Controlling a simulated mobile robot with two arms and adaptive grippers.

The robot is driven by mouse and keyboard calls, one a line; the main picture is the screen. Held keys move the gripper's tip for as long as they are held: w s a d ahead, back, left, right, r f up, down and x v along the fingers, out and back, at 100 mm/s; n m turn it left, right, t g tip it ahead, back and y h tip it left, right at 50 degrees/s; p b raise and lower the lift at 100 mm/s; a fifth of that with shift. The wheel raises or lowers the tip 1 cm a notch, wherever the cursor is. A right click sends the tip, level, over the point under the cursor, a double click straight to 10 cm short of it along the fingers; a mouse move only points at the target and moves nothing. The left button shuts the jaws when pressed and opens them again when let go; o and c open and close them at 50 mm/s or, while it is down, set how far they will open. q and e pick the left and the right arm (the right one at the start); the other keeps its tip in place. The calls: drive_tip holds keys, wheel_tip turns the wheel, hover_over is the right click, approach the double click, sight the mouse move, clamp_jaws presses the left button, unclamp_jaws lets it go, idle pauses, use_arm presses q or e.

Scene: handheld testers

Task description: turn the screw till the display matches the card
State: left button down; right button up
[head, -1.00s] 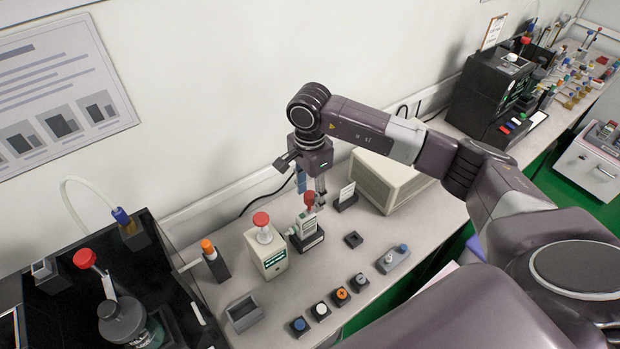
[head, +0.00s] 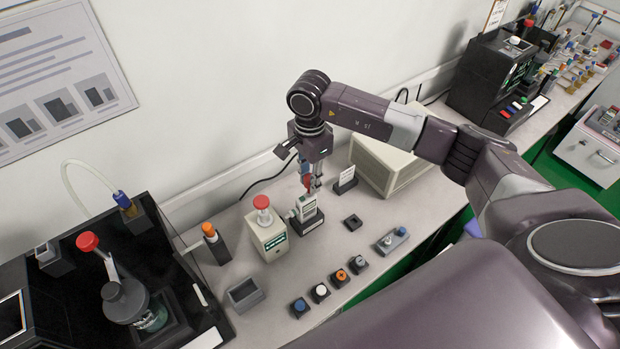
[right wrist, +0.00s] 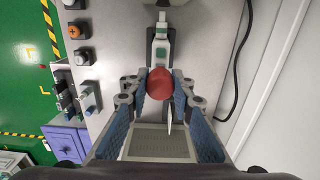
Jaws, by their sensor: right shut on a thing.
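The small white handheld tester (head: 306,207) stands tilted in a dark stand (head: 312,223) on the bench. It also shows in the right wrist view (right wrist: 161,45), and its greenish display is too small to read. A red rounded knob (right wrist: 160,82) sits at the tester's end; its shaft and any screw under it are hidden. My right gripper (right wrist: 160,86) is shut on this knob, with a fingertip on each side. In the head view the gripper (head: 312,183) points down at the tester. The white card (head: 346,173) stands in a dark holder behind, its writing unreadable. My left gripper is out of view.
A cream red-topped device (head: 268,238) and an orange-capped holder (head: 215,243) stand left of the tester. Several button blocks (head: 341,277), a grey tray (head: 245,294) and a small dark block (head: 352,222) lie in front. A beige box (head: 385,165) stands to the right.

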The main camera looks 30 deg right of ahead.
clamp_jaws()
drive_tip(key=shift+f+n+b, duration=0.1)
drive_tip(key=shift+n+b, duration=1.4)
drive_tip(key=shift+n+b, duration=0.35)
drive_tip(key=shift+n, duration=0.05)
drive_tip(key=shift+n, duration=0.3)
drive_tip(key=shift+n+b, duration=1.7)
drive_tip(key=shift+b, duration=0.05)
drive_tip(key=shift+n, duration=0.3)
